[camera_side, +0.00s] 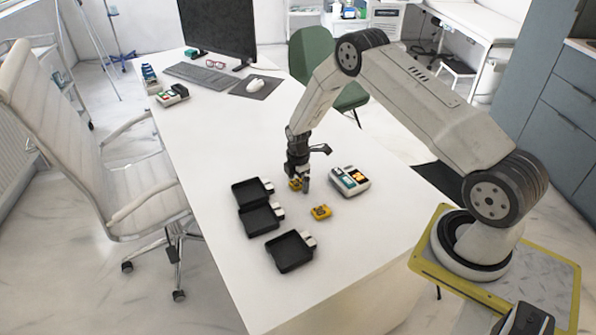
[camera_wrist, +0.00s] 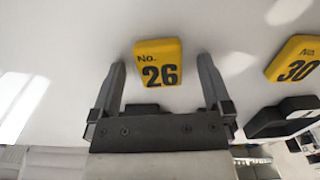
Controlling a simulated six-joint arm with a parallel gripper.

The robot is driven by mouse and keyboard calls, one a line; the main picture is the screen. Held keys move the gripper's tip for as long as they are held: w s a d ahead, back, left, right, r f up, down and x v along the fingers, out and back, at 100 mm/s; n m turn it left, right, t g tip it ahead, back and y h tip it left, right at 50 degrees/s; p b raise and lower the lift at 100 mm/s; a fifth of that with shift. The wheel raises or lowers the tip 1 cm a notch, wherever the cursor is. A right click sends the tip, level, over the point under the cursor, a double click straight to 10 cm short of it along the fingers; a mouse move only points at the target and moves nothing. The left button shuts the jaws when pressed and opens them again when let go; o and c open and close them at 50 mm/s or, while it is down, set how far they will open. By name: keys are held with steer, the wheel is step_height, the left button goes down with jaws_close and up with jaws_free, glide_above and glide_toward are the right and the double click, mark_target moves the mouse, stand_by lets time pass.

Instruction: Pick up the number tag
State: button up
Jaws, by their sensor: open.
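Two yellow number tags lie on the white desk. The tag reading "No. 26" (camera_wrist: 158,62) is in the wrist view, between and slightly ahead of my gripper's two fingers (camera_wrist: 161,66). The other tag, reading "No. 30" (camera_wrist: 296,62), is to the right and cut off by the picture's edge. In the side view my gripper (camera_side: 299,182) points down, low over the desk, at one yellow tag (camera_side: 294,186) that its fingers partly hide. The second tag (camera_side: 320,212) lies in the open nearer the camera. My gripper is open, with a finger on either side of the 26 tag.
Three black trays (camera_side: 289,251) with pale tabs stand left and front of the tags. A white device (camera_side: 350,181) with coloured parts sits right of my gripper. A keyboard (camera_side: 200,76), mouse (camera_side: 255,84) and monitor (camera_side: 218,27) are at the far end. The desk middle is clear.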

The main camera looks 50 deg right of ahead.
steer(key=c, duration=1.3)
steer(key=shift+c, duration=0.2)
steer(key=shift+r, duration=0.15)
steer(key=shift+r, duration=0.85)
steer(key=s+a+r, duration=0.3)
steer(key=s+r, duration=0.8)
steer(key=s, duration=0.2)
steer(key=shift+s+a, duration=0.25)
steer(key=shift+a, duration=0.05)
